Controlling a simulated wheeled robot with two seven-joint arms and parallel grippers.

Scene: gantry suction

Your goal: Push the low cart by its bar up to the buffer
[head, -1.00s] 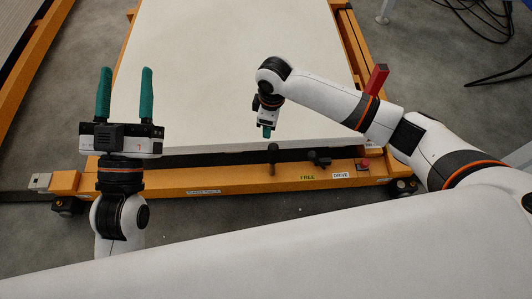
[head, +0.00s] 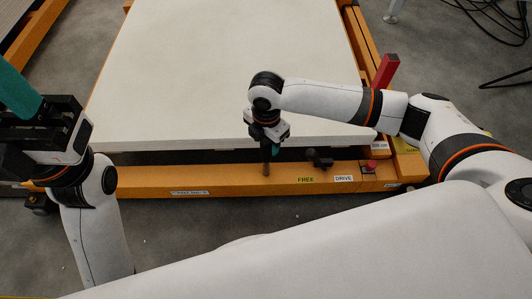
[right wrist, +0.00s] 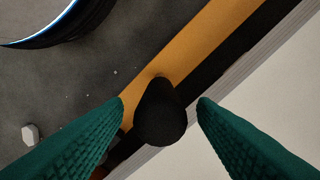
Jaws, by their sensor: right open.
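A low orange frame with a large pale slab (head: 215,70) on top fills the middle of the head view; I take it for the low cart. Its orange front beam (head: 235,180) runs left to right and carries a dark-topped upright post (head: 266,168). My right gripper (head: 271,150) points down at this post. In the right wrist view, its open green fingers (right wrist: 160,102) stand on either side of the black knob (right wrist: 160,112), with gaps visible. My left gripper (head: 20,88) is partly cut off at the left edge, away from the post. I cannot identify a buffer.
A black lever (head: 318,158), a red button (head: 371,165) and the labels FREE (head: 306,180) and DRIVE (head: 343,178) are on the beam. A red upright block (head: 385,72) stands at the right. Cables (head: 490,20) lie on the floor at top right.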

